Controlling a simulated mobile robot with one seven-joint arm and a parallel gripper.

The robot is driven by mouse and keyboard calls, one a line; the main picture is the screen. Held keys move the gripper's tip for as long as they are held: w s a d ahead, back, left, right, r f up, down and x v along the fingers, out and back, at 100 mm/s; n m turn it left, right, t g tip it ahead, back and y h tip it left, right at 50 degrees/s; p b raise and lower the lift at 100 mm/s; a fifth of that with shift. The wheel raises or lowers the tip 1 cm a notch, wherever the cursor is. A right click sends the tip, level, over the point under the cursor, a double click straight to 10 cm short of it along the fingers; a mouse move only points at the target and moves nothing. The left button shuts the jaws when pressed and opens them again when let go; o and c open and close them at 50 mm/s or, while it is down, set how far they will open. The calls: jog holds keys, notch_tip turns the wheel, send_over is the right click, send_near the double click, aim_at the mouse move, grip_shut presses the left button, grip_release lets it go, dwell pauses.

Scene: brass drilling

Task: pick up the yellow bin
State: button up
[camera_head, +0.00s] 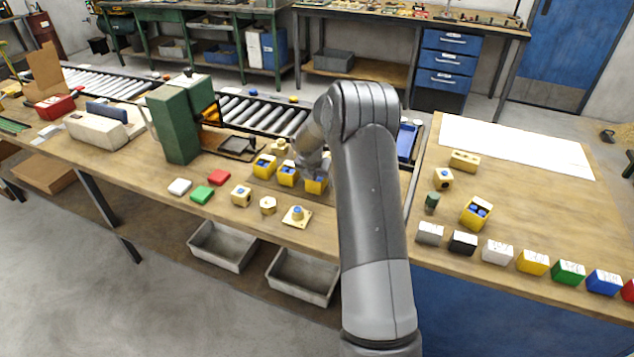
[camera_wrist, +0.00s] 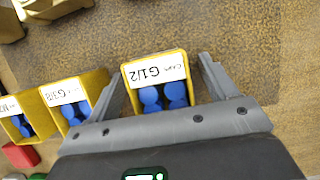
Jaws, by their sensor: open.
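Three small yellow bins stand in a row on a brown mat on the wooden bench. The right-hand bin of the row (camera_head: 315,186) is at my gripper. In the wrist view this yellow bin (camera_wrist: 187,66) has an upside-down white label reading G1/2 and holds blue round parts. My gripper (camera_wrist: 161,70) is open, with one finger on either side of this bin. I cannot tell whether the fingers touch it. The middle bin (camera_head: 287,178) and left bin (camera_head: 263,169) also hold blue parts. Another yellow bin (camera_head: 477,212) sits on the right bench.
The middle bin (camera_wrist: 77,96) stands close to my left finger in the wrist view. Red (camera_head: 219,177), green (camera_head: 202,195) and white (camera_head: 180,187) blocks and brass parts lie nearby. A green machine (camera_head: 180,130) stands left. Bare mat lies beyond the G1/2 bin.

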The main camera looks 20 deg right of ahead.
jog(key=shift+d+f, duration=0.1)
jog(key=shift+f, duration=0.1)
jog(key=shift+c, duration=0.2)
jog(key=c, duration=1.1)
